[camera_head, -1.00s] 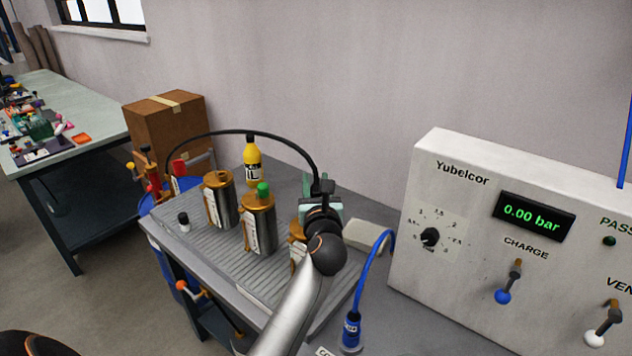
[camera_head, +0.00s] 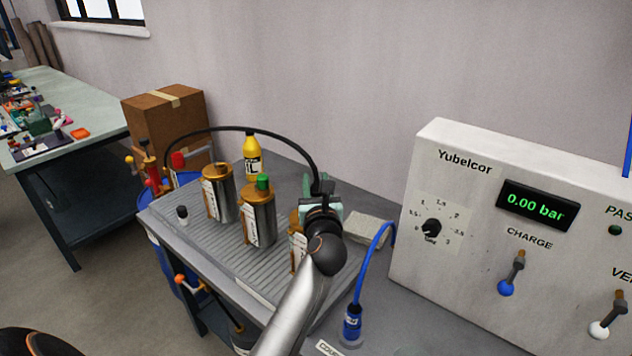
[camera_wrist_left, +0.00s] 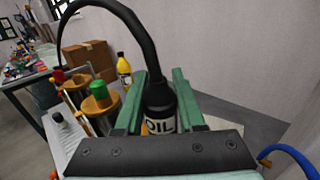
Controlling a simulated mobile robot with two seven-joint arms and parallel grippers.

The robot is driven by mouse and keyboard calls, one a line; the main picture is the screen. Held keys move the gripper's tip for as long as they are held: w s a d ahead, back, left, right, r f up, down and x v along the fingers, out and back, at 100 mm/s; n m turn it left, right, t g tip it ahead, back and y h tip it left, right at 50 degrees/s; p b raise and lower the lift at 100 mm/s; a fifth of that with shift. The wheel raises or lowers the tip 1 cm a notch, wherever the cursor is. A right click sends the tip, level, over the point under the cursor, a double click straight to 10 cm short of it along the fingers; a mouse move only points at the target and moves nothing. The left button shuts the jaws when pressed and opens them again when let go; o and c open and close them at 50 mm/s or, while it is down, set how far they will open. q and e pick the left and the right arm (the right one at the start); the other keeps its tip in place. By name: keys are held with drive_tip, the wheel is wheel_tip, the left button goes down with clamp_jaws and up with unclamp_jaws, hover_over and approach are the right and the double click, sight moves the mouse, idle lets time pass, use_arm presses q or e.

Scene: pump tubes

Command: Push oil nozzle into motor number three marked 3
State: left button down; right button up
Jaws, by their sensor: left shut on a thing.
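My left gripper (camera_head: 322,202) is shut on the oil nozzle, a black piece with a white OIL label (camera_wrist_left: 160,125) that shows between the green fingers in the left wrist view. A black hose (camera_head: 240,131) arches from it to the left. Three metal motors with copper tops stand on the ribbed bench: a left one (camera_head: 219,200), a middle one with a green cap (camera_head: 259,222), and a right one (camera_head: 296,240) mostly hidden by my arm. The gripper is over or just behind the right one. I cannot read their numbers or tell whether the nozzle touches it. My right gripper is out of view.
A yellow bottle (camera_head: 252,160) stands behind the motors, and a small black-capped vial (camera_head: 183,214) is at the left. A white Yubelcor panel (camera_head: 460,215) and a blue hose fitting (camera_head: 351,325) are on the right. A cardboard box (camera_head: 165,125) is at the back left.

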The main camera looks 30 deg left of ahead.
use_arm(q)
drive_tip(key=shift+f, duration=0.35)
drive_tip(key=shift+c, duration=2.2)
unclamp_jaws()
